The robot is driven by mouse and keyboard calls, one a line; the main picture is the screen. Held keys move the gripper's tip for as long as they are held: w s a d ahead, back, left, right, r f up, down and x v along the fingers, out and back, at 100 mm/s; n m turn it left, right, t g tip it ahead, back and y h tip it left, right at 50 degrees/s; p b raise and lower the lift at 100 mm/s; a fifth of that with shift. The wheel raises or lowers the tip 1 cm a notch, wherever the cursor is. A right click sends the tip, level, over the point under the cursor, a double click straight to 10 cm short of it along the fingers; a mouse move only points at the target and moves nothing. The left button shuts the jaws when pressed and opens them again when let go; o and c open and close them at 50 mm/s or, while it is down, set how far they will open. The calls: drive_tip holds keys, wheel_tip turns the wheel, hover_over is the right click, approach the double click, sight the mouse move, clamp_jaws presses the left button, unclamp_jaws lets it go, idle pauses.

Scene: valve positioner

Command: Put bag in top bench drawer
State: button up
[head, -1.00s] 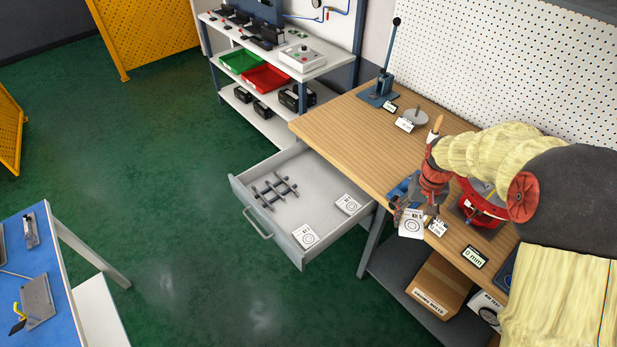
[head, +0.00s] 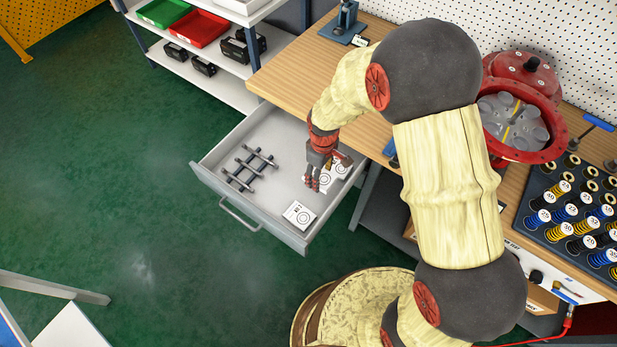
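The top bench drawer (head: 213,180) is pulled out from the wooden bench. My gripper (head: 316,183) is inside the drawer's outline, at its right side, pointing down. A white bag (head: 326,181) with a printed circle is right against the fingers, partly hidden by them. Whether the fingers still grip it or it rests on the drawer floor cannot be told. Another white printed packet (head: 342,168) is just behind it, partly covered by my gripper. A third white packet (head: 299,215) lies flat near the drawer's front right corner.
A dark metal rod grid (head: 249,168) lies in the drawer's left part. The bench top (head: 290,72) is above and behind. A red round housing (head: 522,105) and a rack of springs (head: 575,210) stand on the right. Green floor is free left of the drawer.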

wheel_tip(320, 180, down, 8)
drive_tip(key=shift+f+b, duration=0.15)
drive_tip(key=shift+b, duration=1.1)
drive_tip(key=shift+f, duration=0.1)
drive_tip(key=shift+f, duration=0.15)
drive_tip(key=o, duration=1)
drive_tip(key=shift+o, duration=0.2)
drive_tip(key=shift+r, duration=0.2)
